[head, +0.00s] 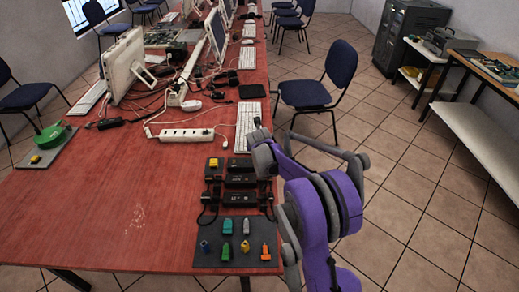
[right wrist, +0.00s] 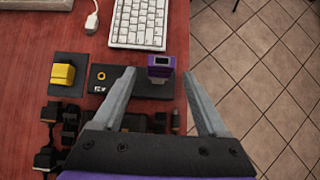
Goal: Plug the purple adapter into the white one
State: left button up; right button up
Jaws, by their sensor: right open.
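A purple adapter (right wrist: 161,68) with a dark opening stands at the right end of a black box (right wrist: 112,88) in the right wrist view. My right gripper (right wrist: 158,74) is open, with its fingertips on either side of the purple adapter and a gap to each side. In the head view my right arm hides that spot. A small whitish adapter (head: 246,227) on the dark mat (head: 212,262) looks like the white one; its shape is too small to tell. My left gripper is not in view.
Blue (head: 204,246), green (head: 227,226) and orange (head: 265,252) adapters share the mat. A yellow block (right wrist: 62,76) is left of the black box. Black power bricks with cables (head: 239,198) lie between box and mat. A keyboard (right wrist: 138,24) lies beyond. The table's left front is clear.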

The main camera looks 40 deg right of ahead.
jog(key=s+a+r+m+y, duration=0.1)
jog(key=s+a+r+m, duration=0.5)
jog(key=s+a+r, duration=0.45)
jog(key=s+a+f+m+y, duration=0.1)
jog(key=s+a+f+m, duration=0.1)
jog(key=s+a+m, duration=0.3)
jog(key=s+a+f+m+g+y+p, duration=0.1)
jog(key=s+a+f+m, duration=0.1)
jog(key=s+a+m, duration=0.4)
jog(key=s+a+f+m+y, duration=0.1)
jog(key=s+a+m, duration=0.4)
jog(key=s+m, duration=0.7)
jog(key=s, duration=0.2)
jog(key=shift+s+a+f+y+p, duration=0.3)
jog(key=shift+s+f+p, duration=0.05)
jog(key=shift+f+p, duration=0.05)
